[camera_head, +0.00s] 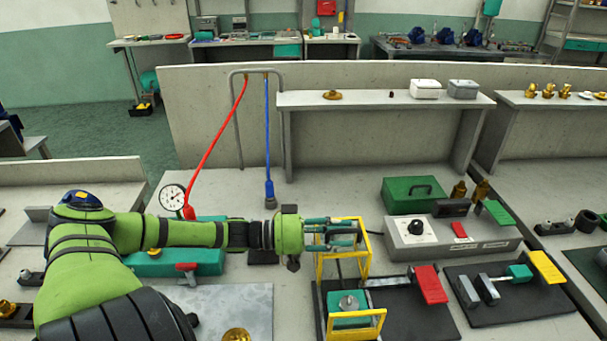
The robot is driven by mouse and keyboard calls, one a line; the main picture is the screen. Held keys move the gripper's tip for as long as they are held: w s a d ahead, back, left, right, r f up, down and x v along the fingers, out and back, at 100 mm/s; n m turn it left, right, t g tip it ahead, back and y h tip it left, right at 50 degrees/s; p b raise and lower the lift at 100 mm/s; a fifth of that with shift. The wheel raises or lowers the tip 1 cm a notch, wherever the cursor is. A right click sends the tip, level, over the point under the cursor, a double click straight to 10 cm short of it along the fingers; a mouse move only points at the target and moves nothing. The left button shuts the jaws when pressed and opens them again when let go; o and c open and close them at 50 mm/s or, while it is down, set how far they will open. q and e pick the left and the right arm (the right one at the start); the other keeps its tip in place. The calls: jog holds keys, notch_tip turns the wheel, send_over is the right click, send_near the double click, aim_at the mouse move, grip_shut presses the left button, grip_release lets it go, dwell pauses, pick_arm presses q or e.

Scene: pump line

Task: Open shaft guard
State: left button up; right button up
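The shaft guard appears to be the yellow frame (320,270), standing upright at the back left of a black base plate (400,318). A lower yellow frame (357,329) is at the plate's front, around a teal block (349,304) with a round metal top. My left gripper (358,234) reaches in from the left, with its fingers pointing right at the upper part of the upright frame. The fingers overlap the frame in the picture; I cannot tell whether they touch or grip it. My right gripper is out of view.
A shaft leads right to a red plate (431,284). A second black base with a yellow plate (546,267) lies further right. Behind are a grey control box (448,242) and a green toolbox (411,193). Red (220,140) and blue (267,140) hoses hang behind my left arm.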

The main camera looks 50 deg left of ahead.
pick_arm(q)
jog(key=v, duration=1)
dwell(0.3)
jog(key=shift+r, duration=0.2)
dwell(0.3)
